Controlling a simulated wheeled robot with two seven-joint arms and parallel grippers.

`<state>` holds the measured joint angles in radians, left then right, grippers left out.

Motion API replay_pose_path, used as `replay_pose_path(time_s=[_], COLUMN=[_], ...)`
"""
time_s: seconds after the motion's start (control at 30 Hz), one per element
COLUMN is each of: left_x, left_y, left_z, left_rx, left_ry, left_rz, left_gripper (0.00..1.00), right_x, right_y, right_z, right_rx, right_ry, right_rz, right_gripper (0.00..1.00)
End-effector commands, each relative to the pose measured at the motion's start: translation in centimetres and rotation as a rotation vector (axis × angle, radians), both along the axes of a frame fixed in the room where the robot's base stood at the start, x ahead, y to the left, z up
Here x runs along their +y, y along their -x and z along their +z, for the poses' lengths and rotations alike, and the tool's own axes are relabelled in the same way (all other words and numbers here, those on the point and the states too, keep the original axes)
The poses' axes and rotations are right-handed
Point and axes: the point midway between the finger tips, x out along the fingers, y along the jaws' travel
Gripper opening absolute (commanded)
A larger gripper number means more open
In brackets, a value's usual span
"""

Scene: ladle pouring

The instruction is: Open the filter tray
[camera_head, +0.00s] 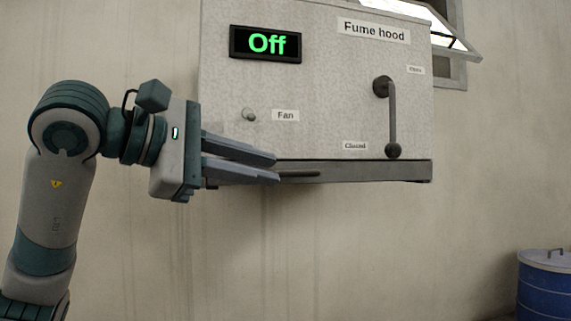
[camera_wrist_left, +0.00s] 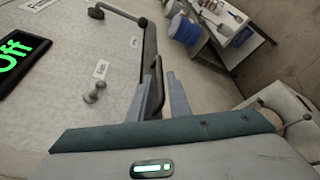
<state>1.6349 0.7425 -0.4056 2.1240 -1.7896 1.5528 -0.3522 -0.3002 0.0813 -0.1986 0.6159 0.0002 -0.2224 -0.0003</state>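The filter tray (camera_head: 375,172) is a flat grey slab along the bottom edge of the fume hood (camera_head: 330,95), level with its front as far as I can tell. A thin dark handle (camera_head: 300,174) is on its front and also shows in the left wrist view (camera_wrist_left: 157,82). My left gripper (camera_head: 277,168) points right along the tray front, its fingers apart. In the left wrist view the dark handle lies between the fingers (camera_wrist_left: 163,90), close to the left finger, with a gap to the right one. The near end of the handle is hidden by the fingers.
The hood front carries a green "Off" display (camera_head: 266,43), a Fan switch (camera_head: 249,115) and a lever (camera_head: 391,115) with its knob down near "Closed". A blue barrel (camera_head: 546,285) stands low at the right. The space below the tray is free.

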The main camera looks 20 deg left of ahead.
Motion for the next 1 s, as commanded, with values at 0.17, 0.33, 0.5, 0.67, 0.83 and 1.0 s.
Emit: replay_pose_path(time_s=[0.17, 0.33, 0.5, 0.67, 0.83, 1.0], left_x=[-1.8, -2.7, -3.1, -3.1, -3.1, -3.1], left_y=[-2.3, -3.6, -4.2, -4.2, -4.2, -4.2], left_z=[-0.5, -0.9, -1.1, -1.1, -1.1, -1.1], left_rx=[0.004, 0.002, 0.000, 0.001, 0.001, 0.001], left_ry=[0.000, 0.001, 0.001, 0.001, 0.001, 0.001], left_rz=[-0.002, -0.001, -0.001, 0.000, 0.000, 0.000], left_gripper=[0.17, 0.17, 0.17, 0.17, 0.03, 0.00], right_x=[0.1, 0.2, 0.2, 0.3, 0.3, 0.3], right_y=[-0.2, -0.2, -0.3, -0.3, -0.3, -0.3], right_z=[1.3, 1.8, 2.0, 2.0, 2.0, 2.0], right_rx=[-0.005, -0.006, -0.005, -0.006, -0.006, -0.006], right_ry=[-0.002, -0.002, -0.003, -0.003, -0.004, -0.004], right_rz=[0.000, 0.000, 0.000, 0.000, 0.000, 0.000], right_gripper=[0.00, 0.00, 0.00, 0.00, 0.00, 0.00])
